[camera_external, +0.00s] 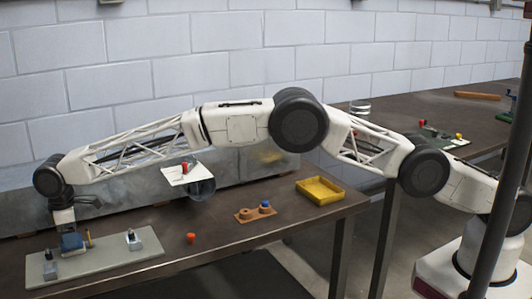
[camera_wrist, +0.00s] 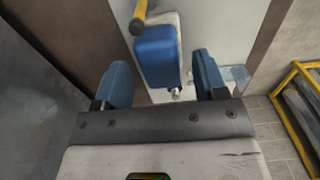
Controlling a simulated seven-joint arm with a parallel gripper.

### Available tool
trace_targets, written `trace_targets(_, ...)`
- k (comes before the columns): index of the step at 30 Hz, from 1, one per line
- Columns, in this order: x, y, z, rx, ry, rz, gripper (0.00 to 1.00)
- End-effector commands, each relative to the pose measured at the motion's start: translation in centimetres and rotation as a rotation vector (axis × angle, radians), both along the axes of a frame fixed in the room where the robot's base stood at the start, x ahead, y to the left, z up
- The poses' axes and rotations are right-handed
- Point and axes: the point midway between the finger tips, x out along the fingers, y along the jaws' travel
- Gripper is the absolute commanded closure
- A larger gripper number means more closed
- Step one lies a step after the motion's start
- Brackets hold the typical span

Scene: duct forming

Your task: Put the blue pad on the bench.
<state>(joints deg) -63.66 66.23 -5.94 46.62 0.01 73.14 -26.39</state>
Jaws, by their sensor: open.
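The blue pad (camera_wrist: 157,55) shows in the wrist view as a rounded blue block with a pale part behind it, over a light plate. My gripper (camera_wrist: 162,72) is open, with one blue finger on each side of the pad's near end and visible gaps between. I cannot tell whether the fingers are level with the pad or above it. In the external view my gripper points down over the grey plate (camera_external: 120,262) on the bench (camera_external: 215,240). Blue shows below the wrist there, but pad and fingers cannot be told apart.
A yellow-topped post (camera_wrist: 139,18) stands close beside the pad. Small clamp-like blocks (camera_external: 134,241) sit on the plate.

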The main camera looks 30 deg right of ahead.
Motion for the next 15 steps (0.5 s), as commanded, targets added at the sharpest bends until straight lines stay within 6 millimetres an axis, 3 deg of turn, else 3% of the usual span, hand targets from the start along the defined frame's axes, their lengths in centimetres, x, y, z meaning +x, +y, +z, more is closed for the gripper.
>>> trace_targets(15,0.0,0.0,7.9,0.002,-0.001,0.000,0.35)
